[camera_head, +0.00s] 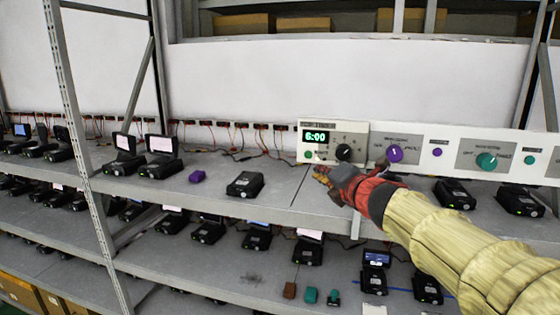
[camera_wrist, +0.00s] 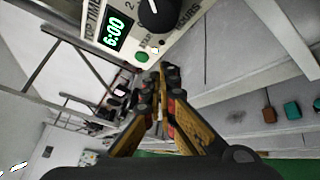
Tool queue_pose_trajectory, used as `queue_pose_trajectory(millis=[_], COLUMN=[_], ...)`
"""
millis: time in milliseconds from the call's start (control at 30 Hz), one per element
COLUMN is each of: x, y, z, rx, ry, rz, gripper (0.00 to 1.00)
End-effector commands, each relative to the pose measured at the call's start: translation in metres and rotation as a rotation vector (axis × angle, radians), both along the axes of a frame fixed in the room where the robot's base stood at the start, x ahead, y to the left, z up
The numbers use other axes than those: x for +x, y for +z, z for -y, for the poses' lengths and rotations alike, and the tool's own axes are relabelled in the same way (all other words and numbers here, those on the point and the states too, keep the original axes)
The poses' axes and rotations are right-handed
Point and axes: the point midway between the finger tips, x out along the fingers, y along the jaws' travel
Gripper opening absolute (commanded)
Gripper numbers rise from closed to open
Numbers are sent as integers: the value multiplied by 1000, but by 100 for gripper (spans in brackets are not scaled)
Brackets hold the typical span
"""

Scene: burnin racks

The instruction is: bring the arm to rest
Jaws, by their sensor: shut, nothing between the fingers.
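My arm reaches in from the lower right. The timer box (camera_head: 333,141) has a green display reading 6:00, a black knob (camera_head: 344,152) and a small green button (camera_head: 308,155). In the wrist view the display (camera_wrist: 114,29) and the knob (camera_wrist: 156,14) are close beyond the fingers.
The upper shelf (camera_head: 225,165) holds several black devices and a purple block (camera_head: 197,176). A panel with a purple knob (camera_head: 394,153) and a teal knob (camera_head: 486,161) stands right of the timer. A metal upright (camera_head: 75,120) rises at left. The lower shelf holds more devices and small blocks.

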Motion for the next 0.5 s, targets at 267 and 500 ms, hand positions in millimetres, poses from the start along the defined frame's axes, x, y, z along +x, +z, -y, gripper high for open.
queue_pose_trajectory(millis=[267,500], x=[-65,-175], y=[-122,-249], z=[113,137], rx=[723,1173], ry=[-646,-1071], rz=[-273,-442], gripper=[0,0])
